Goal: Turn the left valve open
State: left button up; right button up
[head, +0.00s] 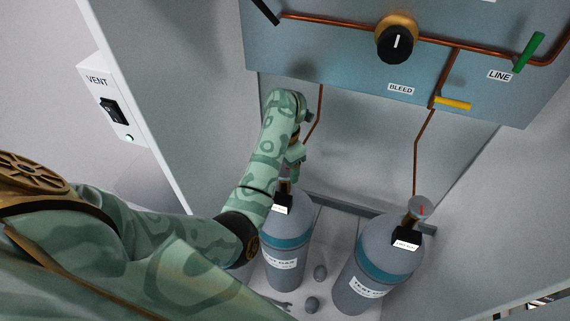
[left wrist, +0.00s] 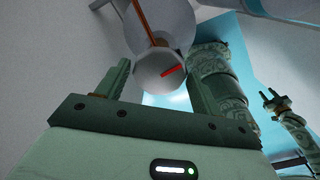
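The left gas cylinder (head: 285,240) stands upright in the cabinet, with a label and a teal band. Its valve knob is mostly hidden by my left gripper (head: 294,158) in the head view. In the left wrist view this grey round knob (left wrist: 152,76) with a red mark shows between and beyond the two fingers of my left gripper (left wrist: 160,68).
A right cylinder (head: 385,250) with its own knob (head: 420,207) stands beside the left one. Above is a blue panel (head: 330,60) with a black BLEED knob (head: 396,43), copper pipes and a green LINE handle (head: 528,52). The cabinet's left wall (head: 150,90) is close to my left arm.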

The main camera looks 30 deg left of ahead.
aim_at(285, 168)
pick_arm(q)
jog(key=c, duration=0.6)
jog(key=shift+o, duration=0.2)
jog(key=shift+r+n, duration=0.1)
jog(key=shift+n, duration=0.5)
jog(key=n, duration=0.3)
jog(key=o, duration=1)
notch_tip(285, 168, up, 7)
jog(key=p, duration=0.3)
jog(key=shift+r+p, duration=0.2)
jog(key=shift+p, duration=0.15)
